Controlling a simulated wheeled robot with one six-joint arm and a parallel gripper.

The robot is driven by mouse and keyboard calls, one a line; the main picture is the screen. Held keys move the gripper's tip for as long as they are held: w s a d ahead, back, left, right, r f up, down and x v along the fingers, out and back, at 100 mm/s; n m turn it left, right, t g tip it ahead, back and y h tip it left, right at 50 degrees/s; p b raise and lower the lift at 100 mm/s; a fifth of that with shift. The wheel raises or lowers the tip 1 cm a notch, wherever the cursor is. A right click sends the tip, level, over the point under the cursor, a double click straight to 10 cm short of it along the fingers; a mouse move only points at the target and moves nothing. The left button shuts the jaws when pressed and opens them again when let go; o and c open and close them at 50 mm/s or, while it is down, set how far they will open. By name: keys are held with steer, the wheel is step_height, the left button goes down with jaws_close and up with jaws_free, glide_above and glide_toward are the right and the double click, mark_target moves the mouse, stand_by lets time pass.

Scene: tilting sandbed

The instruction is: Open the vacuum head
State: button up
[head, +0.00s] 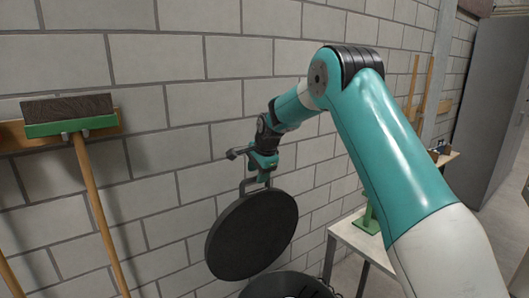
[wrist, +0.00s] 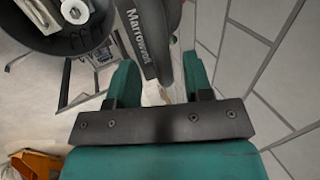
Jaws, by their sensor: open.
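The vacuum head (head: 252,237) is a round dark lid. In the head view it stands tilted up on edge, its flat face towards me, above the dark drum (head: 285,285). A dark handle (head: 248,185) sticks up from its top edge. My gripper (head: 264,162) is at that handle, its far side hidden. In the wrist view the dark head (wrist: 152,42), with white lettering, lies between the two green fingers of my gripper (wrist: 160,80). The fingers are apart, with gaps beside it. The drum (wrist: 48,50) is uncovered at the upper left, with a white roll and other items inside.
A pale block wall (head: 190,100) stands close behind my gripper and the head. A green broom (head: 70,125) hangs at left. A light table (head: 352,236) with a green object stands right of the drum. An orange object (wrist: 35,165) lies at lower left in the wrist view.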

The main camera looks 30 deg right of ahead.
steer(key=b+v, duration=0.2)
steer(key=v, duration=1)
steer(key=shift+r+b, duration=0.3)
steer(key=shift+d, duration=0.1)
